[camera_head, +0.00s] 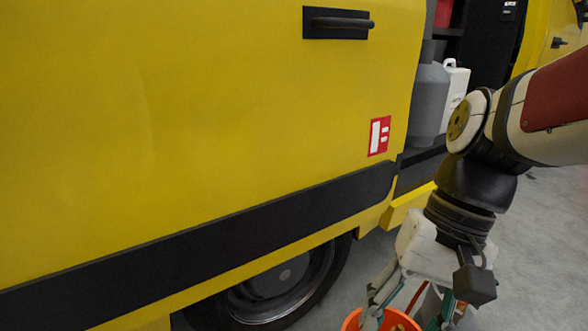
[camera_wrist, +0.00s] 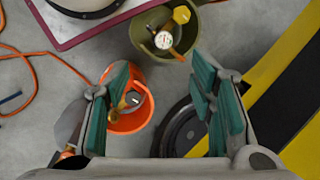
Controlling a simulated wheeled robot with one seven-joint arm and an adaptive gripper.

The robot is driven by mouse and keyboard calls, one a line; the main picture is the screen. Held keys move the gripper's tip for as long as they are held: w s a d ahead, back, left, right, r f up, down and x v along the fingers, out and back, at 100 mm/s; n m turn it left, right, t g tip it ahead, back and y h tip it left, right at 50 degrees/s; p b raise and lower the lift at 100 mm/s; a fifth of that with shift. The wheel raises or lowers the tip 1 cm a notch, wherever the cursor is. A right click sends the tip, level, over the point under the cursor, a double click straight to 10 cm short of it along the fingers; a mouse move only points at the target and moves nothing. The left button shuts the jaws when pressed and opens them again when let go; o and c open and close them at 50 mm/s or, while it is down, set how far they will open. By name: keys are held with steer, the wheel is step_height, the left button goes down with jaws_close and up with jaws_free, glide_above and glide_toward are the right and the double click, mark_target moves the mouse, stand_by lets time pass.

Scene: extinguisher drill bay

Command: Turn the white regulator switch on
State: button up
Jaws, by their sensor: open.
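I cannot make out a white regulator switch for certain in either view. In the wrist view, an olive bucket (camera_wrist: 143,43) at the top holds a round white-faced gauge (camera_wrist: 163,40) and a yellow knob (camera_wrist: 181,15). An orange bucket (camera_wrist: 127,125) lies behind the left finger and holds a brownish item with a small dark and white part (camera_wrist: 133,99). My gripper (camera_wrist: 162,82) is open with green pads and nothing between them. In the head view my gripper (camera_head: 410,316) points down at the orange bucket (camera_head: 352,320), which is partly cut off.
A yellow vehicle (camera_head: 200,100) fills the left, with its wheel (camera_head: 285,285) below. A grey cylinder (camera_head: 429,100) and white canister (camera_head: 455,85) stand in its open bay. An orange hose (camera_wrist: 38,75) lies on grey floor beside a maroon-edged surface (camera_wrist: 62,40).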

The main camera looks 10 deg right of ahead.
steer(key=w+d+f+m+t+y, duration=0.4)
steer(key=w+d+f+m, duration=0.25)
steer(key=w+d, duration=0.2)
steer(key=w+d+f+m+t+y, duration=0.3)
steer(key=w+d+f+m+t, duration=0.2)
steer(key=w+d+m, duration=0.3)
steer(key=s+d+f+m+t+h, duration=0.3)
steer(key=d+f+m+h, duration=0.25)
steer(key=d, duration=0.45)
steer(key=s+d+f+m+t+h+b, duration=0.1)
steer(key=s+d+f+m+t+h, duration=0.25)
steer(key=d+f+m, duration=0.45)
steer(key=s+d+f+m+t+h, duration=0.35)
steer(key=d+f+m+h, duration=0.2)
steer(key=d, duration=0.55)
steer(key=b+x, duration=0.5)
steer(key=x, duration=0.8)
steer(key=shift+w+a, duration=0.3)
steer(key=shift+w, duration=0.15)
steer(key=c, duration=1.2)
